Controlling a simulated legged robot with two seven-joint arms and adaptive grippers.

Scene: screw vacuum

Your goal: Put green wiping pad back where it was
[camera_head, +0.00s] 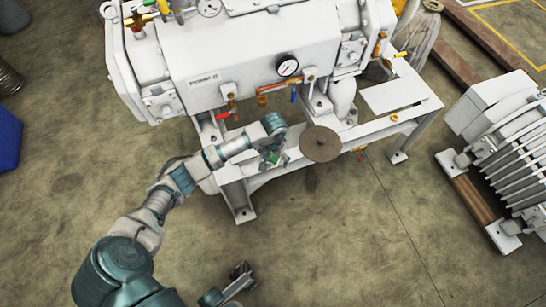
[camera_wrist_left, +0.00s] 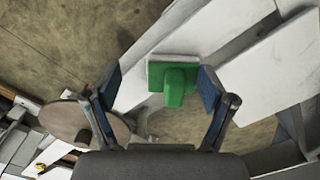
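The green wiping pad (camera_wrist_left: 178,82) has a block-like green handle and a pale base edge. In the left wrist view it lies on a pale frame surface, ahead of and between my left fingertips. My left gripper (camera_wrist_left: 160,82) is open, with clear space at its left finger; the right finger looks close to the pad, and contact cannot be told. In the head view a small bit of green (camera_head: 273,158) shows at my left gripper (camera_head: 270,160), over the machine's front frame. My right gripper (camera_head: 240,272) shows small at the bottom edge; its finger state is unclear.
A brown round disc (camera_head: 321,144) sits right of my left gripper, at the front frame. The white vacuum machine (camera_head: 250,60) with gauge and valves stands behind. A finned white unit (camera_head: 510,150) stands at the right. The floor in front is clear.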

